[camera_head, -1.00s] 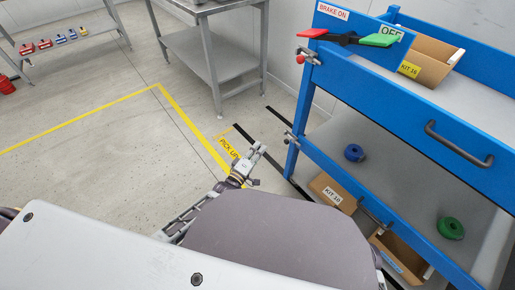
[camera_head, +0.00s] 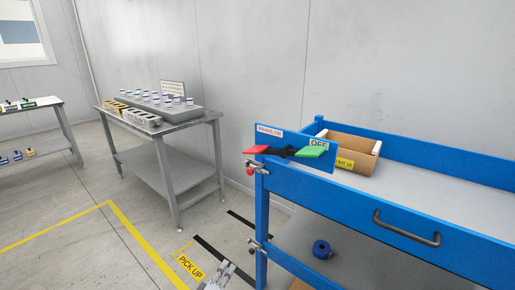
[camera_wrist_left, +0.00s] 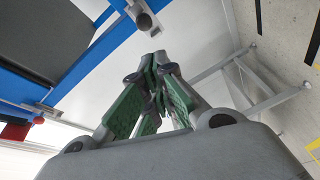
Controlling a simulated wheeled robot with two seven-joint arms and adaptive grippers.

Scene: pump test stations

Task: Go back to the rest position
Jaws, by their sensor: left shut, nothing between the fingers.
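My left gripper (camera_head: 222,274) shows only in part at the bottom edge of the head view, beside the front left post of the blue cart (camera_head: 262,215). In the left wrist view its green-padded fingers (camera_wrist_left: 154,66) meet at the tips. It is shut and empty. A part of the blue cart (camera_wrist_left: 85,70) shows behind the fingers there. My right gripper is in neither current view.
A grey table (camera_head: 172,130) with several small parts stands behind. Floor at the left is clear.

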